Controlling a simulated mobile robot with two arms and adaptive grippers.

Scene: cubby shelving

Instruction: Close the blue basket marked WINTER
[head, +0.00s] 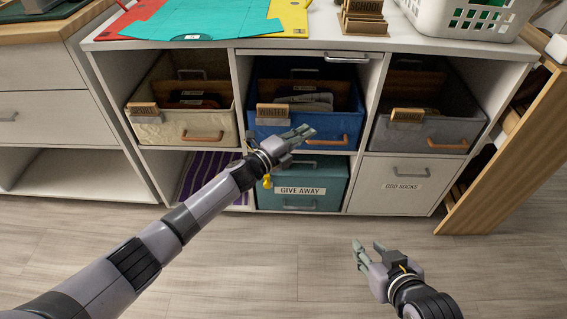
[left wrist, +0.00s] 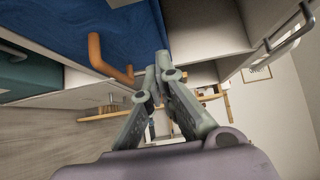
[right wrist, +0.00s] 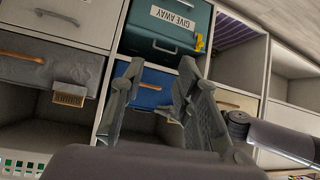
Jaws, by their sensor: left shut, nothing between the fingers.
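The blue basket (head: 336,127) sits in the middle upper cubby with its inside showing from above and folded items in it. A wooden tag (head: 272,111) hangs on its front left; its lettering is too small to read. Its orange handle (head: 327,141) is on the front, also in the left wrist view (left wrist: 110,60). My left gripper (head: 310,131) is shut and empty, in front of the basket, beside the handle; I cannot tell whether it touches. My right gripper (head: 368,246) is open and empty, low in front of the shelving. The right wrist view shows the basket front (right wrist: 152,94) between its fingers.
A beige basket (head: 170,132) stands left and a grey basket (head: 415,137) right, both with insides showing. Below are the teal GIVE AWAY box (head: 330,177) and white ODD SOCKS drawer (head: 385,187). Folders and a white crate (head: 440,18) lie on top. The floor is clear.

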